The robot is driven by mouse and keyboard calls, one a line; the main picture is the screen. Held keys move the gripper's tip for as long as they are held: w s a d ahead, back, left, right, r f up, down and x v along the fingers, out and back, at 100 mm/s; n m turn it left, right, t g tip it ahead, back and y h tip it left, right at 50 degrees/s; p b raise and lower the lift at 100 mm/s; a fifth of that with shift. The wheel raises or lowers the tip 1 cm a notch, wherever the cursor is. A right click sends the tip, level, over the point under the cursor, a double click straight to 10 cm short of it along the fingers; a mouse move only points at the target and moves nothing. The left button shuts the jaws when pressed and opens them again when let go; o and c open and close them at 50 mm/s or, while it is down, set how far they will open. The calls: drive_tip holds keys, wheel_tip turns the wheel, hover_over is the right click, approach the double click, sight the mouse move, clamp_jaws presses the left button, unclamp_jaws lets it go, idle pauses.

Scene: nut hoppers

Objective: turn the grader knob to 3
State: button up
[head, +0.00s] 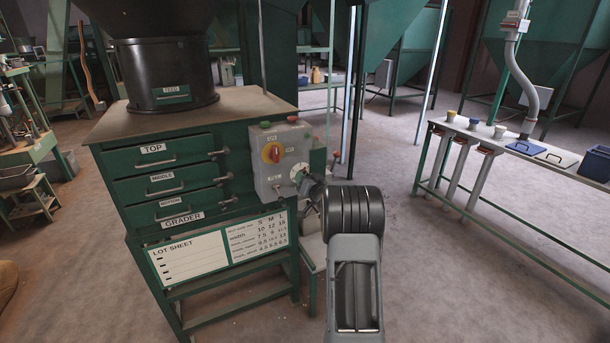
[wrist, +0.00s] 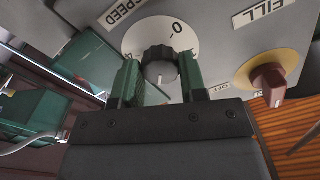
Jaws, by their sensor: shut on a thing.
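The black speed knob (wrist: 158,58) sits on a round white dial (wrist: 150,32) on the grey control box (head: 283,140) of the grader. My gripper (wrist: 159,64) has its two green fingers on either side of the knob and is shut on it. A pale mark shows on the knob's lower edge in the wrist view. A 0 is readable at the dial's upper right there, and what looks like a 4 sits beside the left finger. The fingers hide the dial's lower part, so I cannot tell the setting. In the head view my arm largely covers the knob.
A red switch on a yellow plate, labelled FILL (wrist: 269,83), is close to the right finger in the wrist view. Green and red buttons (head: 293,119) top the box. Grader drawers (head: 165,180) are at left. A bench (head: 510,150) stands at right, with clear floor between.

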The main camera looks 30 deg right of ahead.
drive_tip(key=shift+m+p, duration=0.9)
drive_tip(key=shift+m, duration=1.1)
drive_tip(key=o, duration=0.9)
drive_tip(key=shift+o, duration=0.2)
drive_tip(key=s+a+b, duration=0.1)
drive_tip(key=s+a, duration=0.1)
drive_tip(key=s, duration=1.1)
drive_tip(key=shift+s, duration=0.35)
